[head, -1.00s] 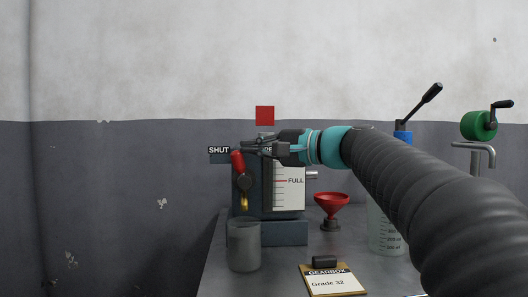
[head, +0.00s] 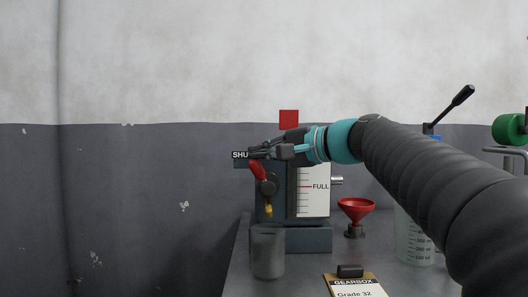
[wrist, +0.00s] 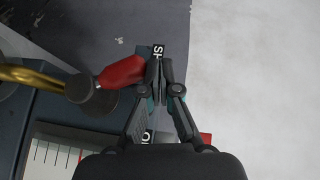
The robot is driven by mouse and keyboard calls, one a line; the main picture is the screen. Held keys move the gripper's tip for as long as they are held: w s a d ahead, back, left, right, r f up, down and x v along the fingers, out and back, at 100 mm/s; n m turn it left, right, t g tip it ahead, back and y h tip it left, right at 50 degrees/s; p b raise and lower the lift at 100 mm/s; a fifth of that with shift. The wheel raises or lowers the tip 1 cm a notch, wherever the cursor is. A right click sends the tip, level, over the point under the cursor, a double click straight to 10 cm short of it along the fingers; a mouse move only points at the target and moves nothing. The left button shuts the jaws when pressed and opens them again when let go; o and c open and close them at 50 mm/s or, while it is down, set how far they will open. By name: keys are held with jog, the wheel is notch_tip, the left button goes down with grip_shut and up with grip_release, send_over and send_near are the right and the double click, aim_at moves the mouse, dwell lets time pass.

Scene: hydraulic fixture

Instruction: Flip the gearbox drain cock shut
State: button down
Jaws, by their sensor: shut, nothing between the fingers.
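The gearbox drain cock has a red lever (head: 257,170) on a dark round hub (head: 268,187), with a brass spout (head: 268,210) below. The lever tilts up and to the left, toward the SHUT label (head: 240,155). In the wrist view the red lever (wrist: 122,72) ends right beside my gripper (wrist: 154,72); it appears to touch the fingers, but I cannot be sure. My gripper (head: 255,154) is shut and empty, just above the lever's end and partly over the SHUT label. The other label (wrist: 147,136) is mostly hidden behind the gripper.
A grey cup (head: 268,252) stands under the spout. The gauge (head: 313,190) marked FULL is on the gearbox front. A red funnel (head: 357,208), a clear beaker (head: 415,240) and a GEARBOX clipboard (head: 355,287) are to the right. Open space lies left of the fixture.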

dwell(0.8)
jog(key=s+d+r+p, duration=0.2)
jog(key=s+d+r, duration=0.3)
jog(key=d, duration=0.1)
jog(key=shift+s+d+r, duration=0.2)
jog(key=shift+r, duration=0.05)
